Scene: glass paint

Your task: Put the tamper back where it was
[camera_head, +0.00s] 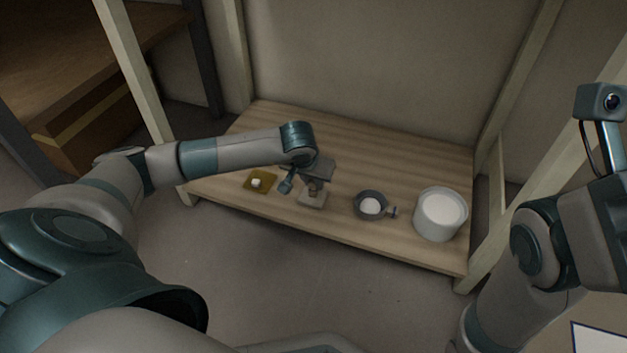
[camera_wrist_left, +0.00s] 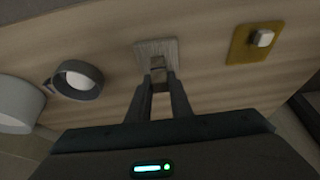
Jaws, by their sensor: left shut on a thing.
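My left gripper (camera_head: 315,186) is over the middle of the low wooden table, pointing down. In the left wrist view its two dark fingers (camera_wrist_left: 158,80) are shut on a small grey piece, which I take to be the tamper (camera_wrist_left: 157,64). The tamper is right over a square, grey, streaked pad (camera_wrist_left: 157,46), which also shows in the head view (camera_head: 311,200). I cannot tell whether the tamper touches the pad or is part of it. The fingers hide much of the tamper. My right gripper is not visible; only part of that arm shows at the right.
An ochre square (camera_head: 260,181) with a small white block (camera_head: 256,183) lies left of the pad. A dark round dish (camera_head: 359,206) with white contents and a white tub (camera_head: 437,221) stand to the right. Pale posts frame the table (camera_head: 405,150); its back is clear.

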